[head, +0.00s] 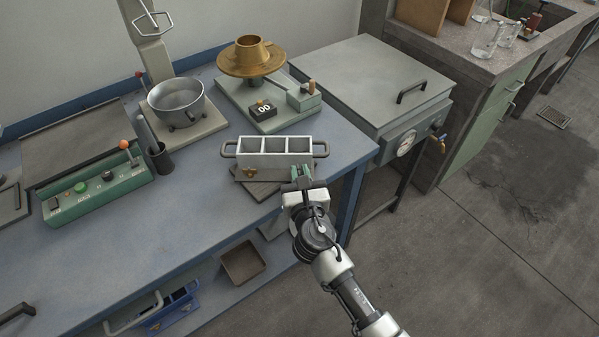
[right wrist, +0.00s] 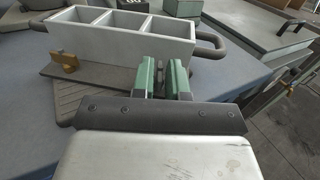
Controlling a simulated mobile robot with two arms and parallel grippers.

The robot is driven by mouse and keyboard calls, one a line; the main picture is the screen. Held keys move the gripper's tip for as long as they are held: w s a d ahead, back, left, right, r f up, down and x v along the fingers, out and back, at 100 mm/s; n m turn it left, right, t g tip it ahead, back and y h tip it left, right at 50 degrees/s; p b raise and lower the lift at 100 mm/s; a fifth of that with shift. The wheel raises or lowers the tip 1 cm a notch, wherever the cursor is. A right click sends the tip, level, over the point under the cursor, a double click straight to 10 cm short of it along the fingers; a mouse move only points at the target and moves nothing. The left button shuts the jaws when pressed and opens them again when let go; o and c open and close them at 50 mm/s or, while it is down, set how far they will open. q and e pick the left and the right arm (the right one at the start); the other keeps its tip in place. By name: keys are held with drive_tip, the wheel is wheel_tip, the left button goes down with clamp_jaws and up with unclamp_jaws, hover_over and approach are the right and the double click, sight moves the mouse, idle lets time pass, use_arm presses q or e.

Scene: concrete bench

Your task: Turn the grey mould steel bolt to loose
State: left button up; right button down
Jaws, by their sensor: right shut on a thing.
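The grey mould (head: 274,160) is an open-topped box with three compartments and a dark loop handle at each end. It stands on a dark ribbed board near the front edge of the blue bench; it also shows in the right wrist view (right wrist: 122,40). A brass catch (head: 249,186) sits low on its front left. My right gripper (head: 302,174), with green fingers, is at the front right of the mould. It is shut on the steel bolt (right wrist: 159,82), which is mostly hidden between the fingers. The bolt's turn position cannot be made out. My left gripper is out of view.
A green control box (head: 96,188) is at the left. A grey lidded cabinet (head: 370,80) stands to the right. The bench front left of the mould is clear.

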drive_tip(key=shift+d+r+n+y+p, duration=0.15)
drive_tip(key=shift+n+y+p, duration=0.4)
drive_tip(key=shift+y, duration=0.35)
drive_tip(key=shift+w+d+n+g+y+p, duration=0.15)
drive_tip(key=shift+n+g+y+p, duration=0.35)
drive_tip(key=shift+n+y, duration=0.55)
drive_tip(key=shift+d+n+g+y, duration=0.1)
drive_tip(key=shift+n+g+y, duration=0.25)
drive_tip(key=shift+y, duration=0.4)
drive_tip(key=shift+w+d+f+n+g+y+b, duration=0.15)
drive_tip(key=shift+n+g+y+b, duration=0.1)
drive_tip(key=shift+n+g+y, duration=0.3)
drive_tip(key=shift+s+a+f+n+g+y+b, duration=0.1)
drive_tip(key=shift+f+n+g+y+b, duration=0.15)
drive_tip(key=shift+y, duration=0.4)
drive_tip(key=shift+n+g+y+b, duration=0.3)
drive_tip(key=shift+n+g+y, duration=0.15)
drive_tip(key=shift+y, duration=0.15)
drive_tip(key=n+g+y+b, duration=0.2)
drive_tip(key=g+b, duration=0.1)
drive_tip(key=n+g+y+b, duration=0.1)
drive_tip(key=b, duration=0.1)
drive_tip(key=shift+w+d+n+g+y, duration=0.2)
drive_tip(key=shift+w+n+g+y, duration=0.1)
drive_tip(key=shift+n+y, duration=0.1)
drive_tip(key=shift+r+n+g+y+b, duration=0.2)
drive_tip(key=shift+n+g+y+b, duration=0.3)
drive_tip(key=shift+n+g+b, duration=0.5)
